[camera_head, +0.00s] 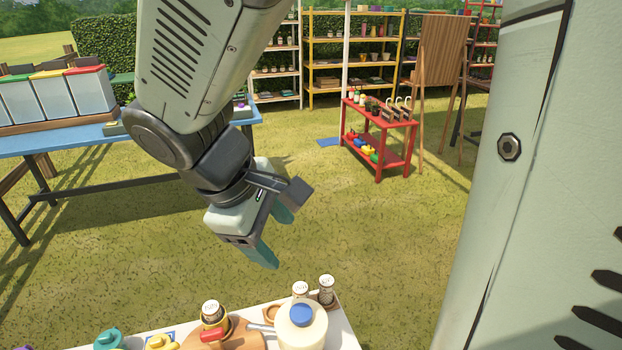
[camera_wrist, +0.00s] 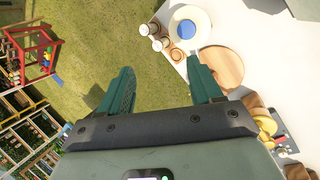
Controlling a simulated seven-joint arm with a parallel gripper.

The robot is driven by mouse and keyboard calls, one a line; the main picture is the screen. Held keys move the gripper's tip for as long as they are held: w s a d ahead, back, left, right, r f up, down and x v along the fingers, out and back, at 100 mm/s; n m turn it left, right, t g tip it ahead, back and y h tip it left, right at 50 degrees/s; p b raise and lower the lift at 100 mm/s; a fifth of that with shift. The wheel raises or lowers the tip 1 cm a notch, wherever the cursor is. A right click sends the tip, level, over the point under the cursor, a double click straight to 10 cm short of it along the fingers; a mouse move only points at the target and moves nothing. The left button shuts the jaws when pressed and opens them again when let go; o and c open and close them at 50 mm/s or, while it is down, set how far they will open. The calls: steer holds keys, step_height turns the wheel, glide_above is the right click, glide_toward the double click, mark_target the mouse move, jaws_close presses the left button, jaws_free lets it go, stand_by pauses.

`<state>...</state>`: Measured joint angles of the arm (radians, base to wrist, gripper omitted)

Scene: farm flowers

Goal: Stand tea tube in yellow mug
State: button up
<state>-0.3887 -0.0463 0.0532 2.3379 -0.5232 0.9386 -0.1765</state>
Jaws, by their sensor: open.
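My gripper (camera_head: 280,238) is open and empty, in the air beyond the far edge of the white table. Its two teal fingers (camera_wrist: 160,68) stand wide apart in the wrist view with only grass between them. A small yellow object (camera_head: 160,342) at the bottom edge of the head view may be the yellow mug, but it is cut off. Yellow shapes (camera_wrist: 265,123) also show at the right of the wrist view. A dark and yellow jar with a pale lid (camera_head: 212,311) stands by the round wooden board. I cannot tell which object is the tea tube.
A blue table (camera_head: 60,142) and a red cart (camera_head: 378,125) stand farther off. Open grass lies between.

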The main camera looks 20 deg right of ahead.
steer(key=s+d+r+m+t+y, duration=0.3)
steer(key=s+d+r+m+y, duration=0.1)
steer(key=s+r+m, duration=0.5)
steer(key=shift+r+m+t, duration=0.4)
steer(key=shift+m, duration=0.3)
steer(key=shift+o, duration=0.5)
steer(key=shift+d, duration=0.1)
steer(key=shift+o, duration=1.3)
steer(key=shift+w+r, duration=0.1)
steer(key=o, duration=0.3)
steer(key=w+a+n, duration=0.1)
steer(key=w, duration=0.1)
steer(key=w+a+n+g, duration=0.1)
steer(key=n, duration=0.1)
steer(key=w+a+n, duration=0.1)
steer(key=w, duration=0.1)
steer(key=shift+w+r+n+g+y, duration=0.3)
steer(key=shift+w+r, duration=0.05)
steer(key=w+a+f+n+g, duration=0.2)
steer(key=w+a+f+n, duration=0.2)
steer(key=w+a+n, duration=0.25)
steer(key=w+a+f+n+g, duration=0.2)
steer(key=w+a+f+n, duration=0.35)
steer(key=w+a, duration=0.2)
steer(key=shift+n, duration=0.5)
steer(key=f, duration=0.9)
steer(key=shift+a+f, duration=0.2)
